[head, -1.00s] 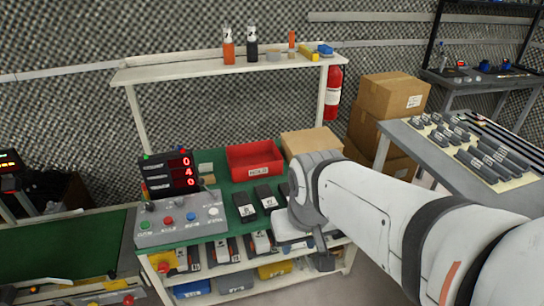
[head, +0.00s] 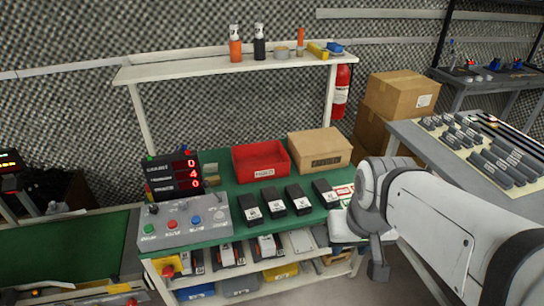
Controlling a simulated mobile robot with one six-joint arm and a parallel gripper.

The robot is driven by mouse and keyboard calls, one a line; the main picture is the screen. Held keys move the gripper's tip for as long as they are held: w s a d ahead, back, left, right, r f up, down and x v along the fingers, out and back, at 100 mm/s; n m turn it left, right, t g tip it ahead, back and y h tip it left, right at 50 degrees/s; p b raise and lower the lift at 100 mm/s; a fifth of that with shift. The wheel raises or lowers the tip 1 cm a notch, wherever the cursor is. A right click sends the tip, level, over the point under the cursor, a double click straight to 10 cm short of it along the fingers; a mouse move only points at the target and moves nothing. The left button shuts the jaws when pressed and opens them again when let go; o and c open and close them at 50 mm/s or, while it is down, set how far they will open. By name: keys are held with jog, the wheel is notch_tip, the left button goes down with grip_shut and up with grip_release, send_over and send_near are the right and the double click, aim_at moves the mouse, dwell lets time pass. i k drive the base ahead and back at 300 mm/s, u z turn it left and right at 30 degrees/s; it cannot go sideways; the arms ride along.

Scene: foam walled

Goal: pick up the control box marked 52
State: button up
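Several black control boxes with white labels lie in a row on the green mat (head: 225,185) of the workbench. They are a left box (head: 250,208), a second (head: 274,203), a third (head: 299,199) and a right box (head: 325,192). Their label numbers are too small to read, so I cannot tell which is marked 52. My gripper (head: 348,228) is at the bench's right front edge, just right of the row and apart from it. Its fingers do not show clearly, and I see nothing held.
A grey button panel (head: 180,238) and a counter display (head: 173,174) stand at left. A red bin (head: 261,160) and a cardboard box (head: 320,148) stand behind the row. An upper shelf (head: 190,68) spans the back. Grey labelled parts (head: 503,165) fill the right table.

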aim_at(275, 206)
jog(key=u, duration=0.05)
jog(key=i, duration=0.95)
jog(key=z, duration=0.1)
